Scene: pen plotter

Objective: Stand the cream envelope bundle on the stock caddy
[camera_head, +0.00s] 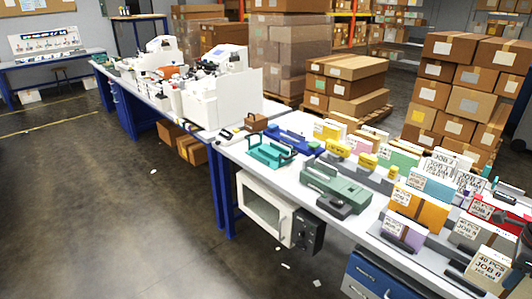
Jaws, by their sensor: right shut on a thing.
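A cream bundle (489,268) with a label reading about "40 PCS JOB" is at the lower right, near the front edge of the table. My right gripper (523,255) shows only as a dark part at the right picture edge, beside this bundle; it is shut on it, and its fingertips are mostly hidden. Whether the bundle touches the table cannot be told. Grey holders with upright coloured bundles stand behind it; I cannot tell which one is the stock caddy. A purple-and-white bundle (404,232) stands to the left. My left gripper is not in view.
The white table (285,171) is crowded with an orange bundle (425,208), a green machine (335,188) and a teal tool (268,152). A white cabinet (264,207) hangs under it. Cardboard boxes (462,85) stand behind.

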